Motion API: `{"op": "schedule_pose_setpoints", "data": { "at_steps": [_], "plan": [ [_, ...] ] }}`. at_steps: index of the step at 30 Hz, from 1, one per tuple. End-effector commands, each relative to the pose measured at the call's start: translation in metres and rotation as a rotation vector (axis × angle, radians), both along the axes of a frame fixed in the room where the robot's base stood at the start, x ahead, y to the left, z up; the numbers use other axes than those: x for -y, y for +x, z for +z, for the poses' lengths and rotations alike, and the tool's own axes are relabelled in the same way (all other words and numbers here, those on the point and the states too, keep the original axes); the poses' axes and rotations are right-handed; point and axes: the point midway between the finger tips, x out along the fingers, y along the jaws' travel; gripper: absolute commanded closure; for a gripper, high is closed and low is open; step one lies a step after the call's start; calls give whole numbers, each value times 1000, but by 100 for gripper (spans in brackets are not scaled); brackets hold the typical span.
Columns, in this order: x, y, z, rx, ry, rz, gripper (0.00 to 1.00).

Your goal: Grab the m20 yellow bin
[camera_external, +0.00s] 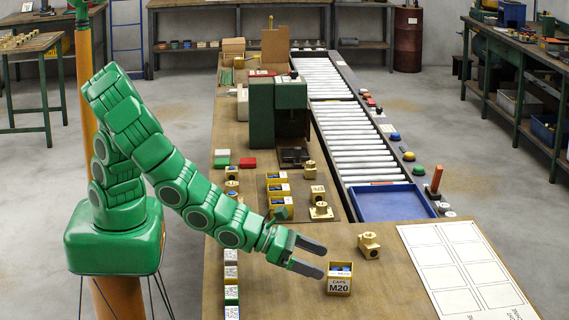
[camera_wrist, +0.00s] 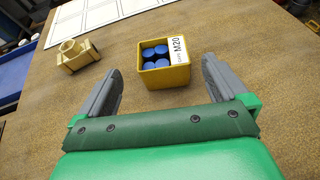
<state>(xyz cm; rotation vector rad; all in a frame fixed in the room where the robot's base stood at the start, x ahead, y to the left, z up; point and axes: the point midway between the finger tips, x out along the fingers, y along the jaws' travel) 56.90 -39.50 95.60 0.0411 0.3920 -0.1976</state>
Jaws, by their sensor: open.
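The M20 yellow bin (camera_external: 339,281) stands upright on the brown table near its front, with a white label reading "CAPS M20". In the wrist view the bin (camera_wrist: 163,75) holds several blue caps and sits ahead of the fingertips, roughly midway between them. My gripper (camera_external: 326,259) is open and empty. In the external view its fingertips are just left of the bin, apart from it. In the wrist view my gripper (camera_wrist: 162,72) shows both grey fingers spread wide.
A brass fitting (camera_external: 369,245) stands just behind the bin; it also shows left in the wrist view (camera_wrist: 78,54). A white marked sheet (camera_external: 464,268) lies to the right. A blue tray (camera_external: 388,203) and several other yellow bins (camera_external: 278,190) are farther back.

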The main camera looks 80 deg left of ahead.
Motion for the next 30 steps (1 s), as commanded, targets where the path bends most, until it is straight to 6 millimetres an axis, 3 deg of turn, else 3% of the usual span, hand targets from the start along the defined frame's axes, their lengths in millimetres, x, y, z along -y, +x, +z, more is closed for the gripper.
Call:
{"op": "schedule_pose_setpoints", "data": {
  "at_steps": [21, 30],
  "plan": [
    [12, 51, -26, 1, -1, 4, 0],
    [14, 57, -29, 1, -1, 3, 0]
  ]
}}
